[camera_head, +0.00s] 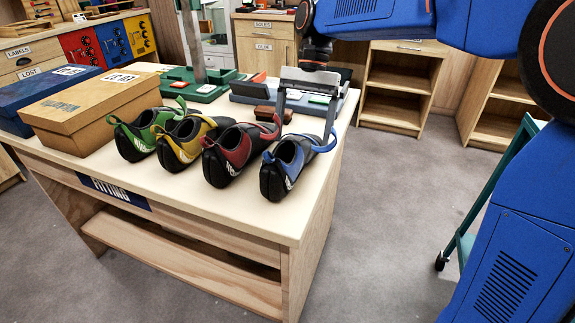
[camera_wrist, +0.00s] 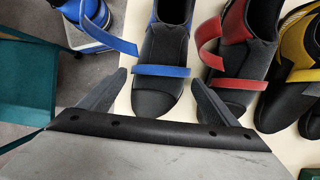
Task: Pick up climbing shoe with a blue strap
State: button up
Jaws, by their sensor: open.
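The climbing shoe with a blue strap (camera_head: 282,170) stands at the right end of a row of shoes on the fitting table, near its right edge. In the wrist view the same shoe (camera_wrist: 155,98) points its dark toe toward my gripper, with the blue strap (camera_wrist: 160,71) across its front. My gripper (camera_head: 305,125) is open above the far, toe side of this shoe. In the wrist view the two fingers of my gripper (camera_wrist: 157,95) lie either side of the toe, with nothing held. I cannot tell whether they touch the shoe.
The red shoe (camera_head: 232,150) stands close to the left, then the yellow shoe (camera_head: 184,141) and the green shoe (camera_head: 142,134). Shoe boxes (camera_head: 92,105) fill the table's left side. A green device (camera_head: 200,88) and a grey-blue tray (camera_head: 262,94) lie behind.

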jog(key=shift+x, duration=1.5)
jog(key=c, duration=1.2)
jog(key=shift+r, duration=0.1)
